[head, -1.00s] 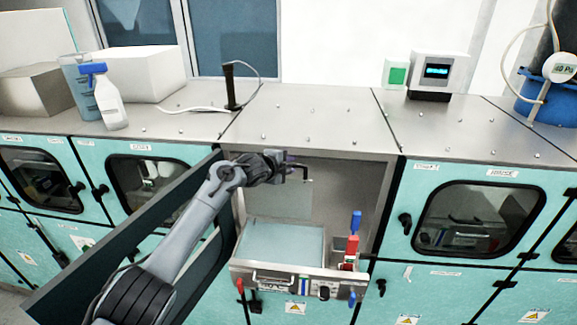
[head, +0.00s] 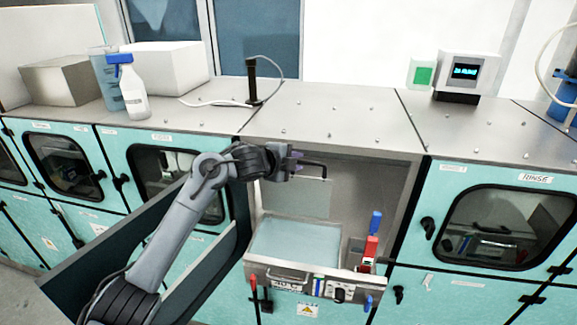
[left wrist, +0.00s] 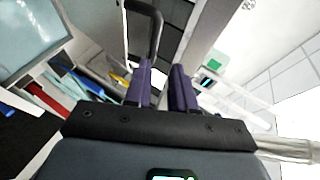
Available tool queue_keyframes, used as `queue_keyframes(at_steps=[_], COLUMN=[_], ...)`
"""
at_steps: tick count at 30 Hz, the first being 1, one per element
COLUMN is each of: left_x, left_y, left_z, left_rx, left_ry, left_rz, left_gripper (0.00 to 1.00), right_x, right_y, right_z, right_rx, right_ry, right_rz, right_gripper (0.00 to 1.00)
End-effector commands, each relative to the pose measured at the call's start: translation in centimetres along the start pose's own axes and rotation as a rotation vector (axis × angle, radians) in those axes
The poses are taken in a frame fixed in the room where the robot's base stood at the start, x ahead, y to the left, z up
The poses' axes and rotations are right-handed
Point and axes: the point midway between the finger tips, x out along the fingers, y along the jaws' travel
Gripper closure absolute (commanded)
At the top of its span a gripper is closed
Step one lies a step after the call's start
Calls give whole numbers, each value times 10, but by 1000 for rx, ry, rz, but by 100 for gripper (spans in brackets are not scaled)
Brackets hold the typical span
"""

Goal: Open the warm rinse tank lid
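The open bay holds a tank with a flat pale blue surface (head: 295,242); I cannot tell if this is liquid or a cover. A pale upright panel (head: 302,198) stands behind it, possibly the lid, with a dark bent handle (head: 312,165) near its top. In the left wrist view, the dark handle (left wrist: 157,25) loops beyond the fingertips. My left gripper (head: 296,161) is high in the bay beside the handle. Its purple fingers (left wrist: 163,72) are apart, with a gap between them and nothing clearly held. Whether one finger touches the handle is unclear. My right gripper is out of view.
A red and blue bottle-like item (head: 371,247) stands at the tank's right. A front panel with a bar handle (head: 282,278) and knobs lies below. An open dark door (head: 150,250) is at the left. A spray bottle (head: 132,90) stands on the metal top (head: 330,120).

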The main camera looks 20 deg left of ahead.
Motion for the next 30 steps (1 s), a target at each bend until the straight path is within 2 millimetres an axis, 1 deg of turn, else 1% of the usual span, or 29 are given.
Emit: queue_keyframes(at_steps=[3,6,11,25,28,30], left_x=[-14,-22,-29,-29,-27,-24], left_y=[2,1,1,1,8,19], left_z=[1,0,1,0,-2,-4], left_rx=[1,1,0,-1,-9,-23], left_ry=[0,1,-1,-1,-3,-7], left_rz=[-1,0,0,1,5,12], left_gripper=[75,75,75,75,75,75], right_x=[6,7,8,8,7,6], right_y=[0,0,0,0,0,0], right_z=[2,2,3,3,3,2], right_rx=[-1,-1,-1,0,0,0], right_ry=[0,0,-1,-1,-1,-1], right_rz=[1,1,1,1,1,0], right_gripper=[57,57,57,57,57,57])
